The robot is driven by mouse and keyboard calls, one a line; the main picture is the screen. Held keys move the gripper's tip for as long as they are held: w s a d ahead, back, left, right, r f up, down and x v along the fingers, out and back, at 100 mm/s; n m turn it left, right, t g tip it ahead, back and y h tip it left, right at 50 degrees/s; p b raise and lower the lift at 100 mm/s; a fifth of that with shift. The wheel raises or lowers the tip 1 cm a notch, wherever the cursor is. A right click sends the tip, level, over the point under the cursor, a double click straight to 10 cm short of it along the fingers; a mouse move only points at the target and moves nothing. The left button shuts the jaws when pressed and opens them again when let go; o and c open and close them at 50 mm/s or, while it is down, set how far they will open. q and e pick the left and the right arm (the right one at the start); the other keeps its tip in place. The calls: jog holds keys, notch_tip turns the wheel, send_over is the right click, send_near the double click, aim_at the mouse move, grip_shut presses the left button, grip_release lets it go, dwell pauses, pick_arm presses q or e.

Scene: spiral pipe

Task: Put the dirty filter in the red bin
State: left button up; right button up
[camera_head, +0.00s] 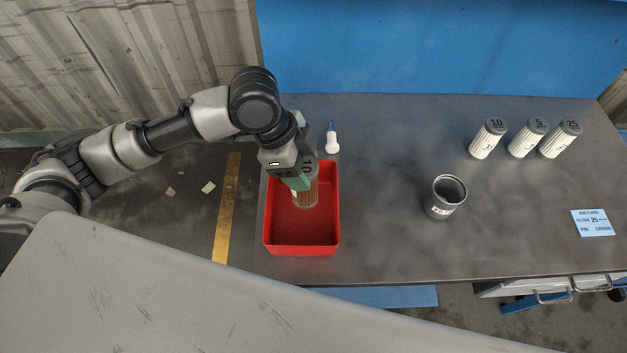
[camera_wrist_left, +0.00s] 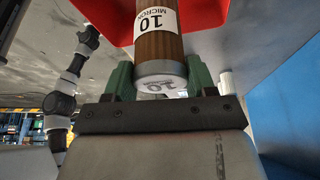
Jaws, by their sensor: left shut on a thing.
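The dirty filter (camera_head: 311,190) is a brown cylinder with a white "10 MICRON" label and a grey end cap. My left gripper (camera_head: 300,180) is shut on the filter near its capped top end. In the head view the filter hangs roughly upright over the red bin (camera_head: 301,250), and its lower end is within the bin's outline; I cannot tell whether it touches the floor. In the left wrist view the filter (camera_wrist_left: 160,45) is between the green fingers (camera_wrist_left: 157,82), with the red bin (camera_wrist_left: 210,14) beyond it. My right gripper is not in view.
A small white-and-blue object (camera_head: 332,137) stands behind the bin. A grey open cup-like housing (camera_head: 444,198) stands mid-table. White filters marked 10 (camera_head: 489,138), 5 (camera_head: 528,138) and 25 (camera_head: 561,139) stand at the back right. A blue job card (camera_head: 592,222) lies right. Table between bin and housing is clear.

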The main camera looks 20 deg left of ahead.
pick_arm(q)
jog(key=f, duration=0.2)
jog(key=s+f, duration=0.1)
jog(key=shift+s+a+f, duration=0.1)
jog(key=shift+a+f, duration=0.15)
jog(key=shift+a, duration=0.1)
jog(key=shift+f+p, duration=0.3)
jog(key=f, duration=0.3)
jog(key=shift+w+d+f+p, duration=0.15)
jog(key=shift+w+p, duration=0.1)
jog(key=shift+p, duration=0.05)
jog(key=shift+f, duration=0.1)
jog(key=o, duration=1.2)
jog(key=shift+f, duration=0.1)
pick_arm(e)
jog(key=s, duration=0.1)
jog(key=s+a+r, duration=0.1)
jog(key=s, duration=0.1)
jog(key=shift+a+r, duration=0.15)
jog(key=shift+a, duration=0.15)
pick_arm(q)
jog(key=b+v, duration=0.2)
jog(key=v, duration=1)
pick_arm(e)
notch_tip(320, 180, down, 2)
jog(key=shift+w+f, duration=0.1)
